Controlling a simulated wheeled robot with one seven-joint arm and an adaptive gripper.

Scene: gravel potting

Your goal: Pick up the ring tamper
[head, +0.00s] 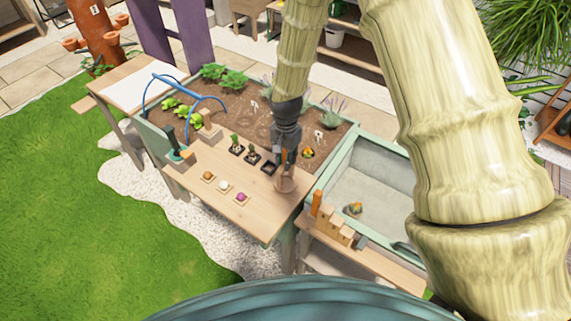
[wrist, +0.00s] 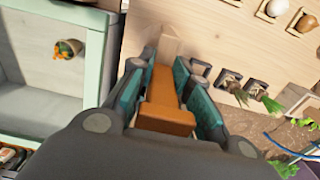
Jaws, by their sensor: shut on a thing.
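My gripper (head: 285,152) is at the right part of the wooden table, pointing down. In the wrist view my gripper (wrist: 168,75) has its two teal-padded fingers on either side of an orange-brown handle, which I take to be the ring tamper's (wrist: 163,90). A pale wooden part shows beyond the fingertips. In the head view the lower part of the ring tamper (head: 285,183) is a brownish round shape under the gripper. I cannot tell whether it touches the table top. The fingers hide part of the handle.
The table (head: 225,170) holds three small squares with balls (head: 224,185) and several small dark pots (head: 252,158). A planter bed (head: 230,110) lies behind. To the right is a green-rimmed basin (head: 350,150) with a tipped plant pot (head: 353,209). Wooden blocks (head: 335,228) stand at its front.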

